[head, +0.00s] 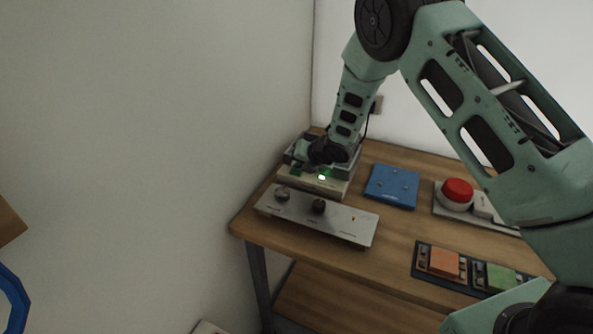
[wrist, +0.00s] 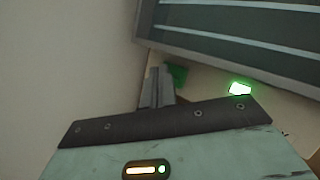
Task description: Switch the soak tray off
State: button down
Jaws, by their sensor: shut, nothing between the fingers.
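The soak tray (head: 333,187) is a pale box with a dark top, at the back left of the table. A green lamp (head: 322,177) glows on its front edge; the lamp also shows bright in the wrist view (wrist: 240,88). The wrist view shows the tray's dark striped top (wrist: 235,38) and a small green part (wrist: 177,74) beside my fingers. My gripper (wrist: 160,76) is shut and empty, close to that green part; I cannot tell whether they touch. In the head view my wrist hides part of the tray and the fingertips.
A grey panel with knobs (head: 345,226) stands in front of the tray. To the right are a blue plate (head: 391,187), a red button (head: 457,191) and a dark base with orange (head: 443,263) and green (head: 500,278) blocks. The wall (head: 200,110) is close on the left.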

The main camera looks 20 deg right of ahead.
aim_at(299, 172)
jog(key=shift+f, duration=0.1)
dwell(0.4)
jog(key=shift+f+b, duration=0.4)
jog(key=shift+b, duration=0.3)
jog(key=shift+r, duration=0.55)
jog(key=shift+r+p, duration=1.6)
jog(key=shift+r, duration=1.35)
